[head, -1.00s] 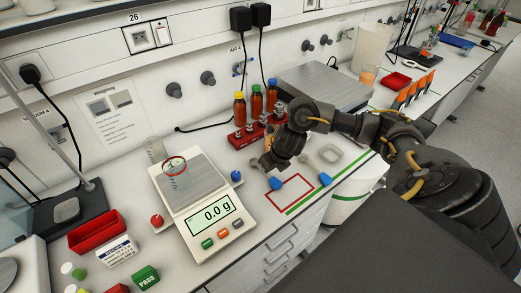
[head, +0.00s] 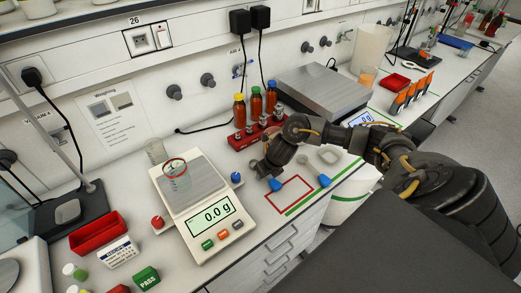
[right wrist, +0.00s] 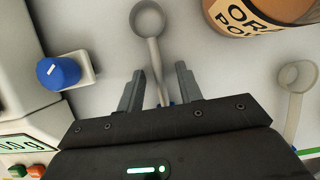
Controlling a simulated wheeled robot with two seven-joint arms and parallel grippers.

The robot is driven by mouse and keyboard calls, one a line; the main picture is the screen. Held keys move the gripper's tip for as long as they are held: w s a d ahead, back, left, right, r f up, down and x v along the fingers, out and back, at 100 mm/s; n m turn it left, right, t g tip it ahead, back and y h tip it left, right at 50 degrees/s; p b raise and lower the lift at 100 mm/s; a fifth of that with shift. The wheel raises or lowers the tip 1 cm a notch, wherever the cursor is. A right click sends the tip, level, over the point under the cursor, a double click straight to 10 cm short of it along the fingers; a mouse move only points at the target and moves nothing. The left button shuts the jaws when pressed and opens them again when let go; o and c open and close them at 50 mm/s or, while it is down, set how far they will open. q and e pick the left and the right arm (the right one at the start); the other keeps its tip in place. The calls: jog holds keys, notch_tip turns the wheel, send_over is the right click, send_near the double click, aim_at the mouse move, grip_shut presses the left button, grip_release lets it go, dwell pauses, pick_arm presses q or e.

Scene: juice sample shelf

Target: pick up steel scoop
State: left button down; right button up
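In the right wrist view, a grey scoop (right wrist: 148,20), which looks like the steel one, lies with its round bowl beyond my fingers. Its handle runs between the two fingers of my right gripper (right wrist: 160,85), with a gap on each side. The gripper is open. In the head view my right gripper (head: 262,170) is low over the bench, just right of the balance, and covers most of this scoop. Its blue handle end (head: 275,184) shows below the gripper. A second, paler scoop (right wrist: 295,80) lies to the right; its blue end (head: 325,180) shows in the head view. My left gripper is not in view.
The balance (head: 195,240) stands close on the left, with a blue knob (right wrist: 58,72) beside it. A red rack (head: 240,140) of bottles is behind. A red-outlined square (head: 300,205) is bare.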

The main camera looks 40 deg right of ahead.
grip_shut()
jog(key=shift+r, duration=0.45)
jog(key=r, duration=0.3)
jog(key=shift+s+a+r+b, duration=0.1)
jog(key=shift+s+r+b, duration=0.1)
jog(key=shift+b, duration=0.15)
jog(key=s+a+r+p, duration=0.4)
jog(key=s+r+p, duration=0.2)
jog(key=s+r, duration=0.3)
jog(key=s, duration=0.4)
